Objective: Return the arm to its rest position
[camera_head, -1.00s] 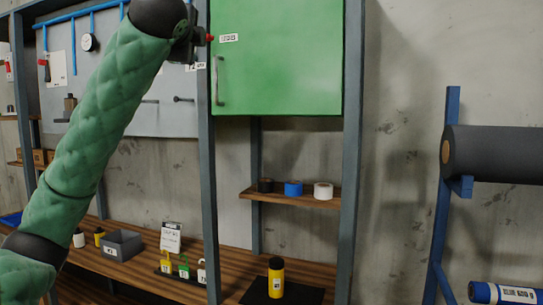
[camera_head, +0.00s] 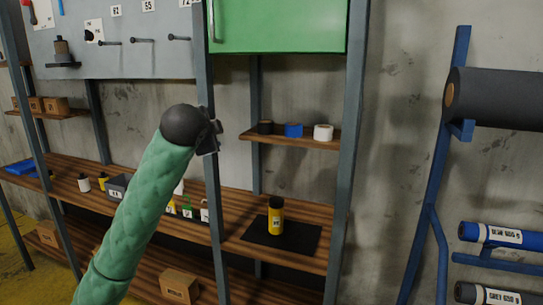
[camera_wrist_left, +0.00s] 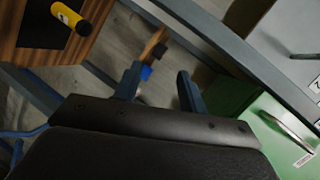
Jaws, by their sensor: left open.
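My left arm, in a green quilted sleeve, rises from the bottom left of the head view. Its gripper (camera_head: 210,136) is in front of the grey shelf post, left of the small shelf with tape rolls, and is small in that view. In the left wrist view the gripper (camera_wrist_left: 158,82) has its two fingers apart with nothing between them. A yellow bottle with a black cap (camera_head: 276,216) stands on a black mat (camera_head: 300,236) on the workbench, apart from the gripper. The bottle also shows in the wrist view (camera_wrist_left: 68,15). My right gripper is not in view.
A green cabinet (camera_head: 280,25) hangs above. A small shelf (camera_head: 285,138) holds black, blue and white rolls. Grey posts (camera_head: 345,150) frame the wooden workbench (camera_head: 245,205). A blue rack (camera_head: 437,180) with large rolls stands at the right. Bare wall lies between.

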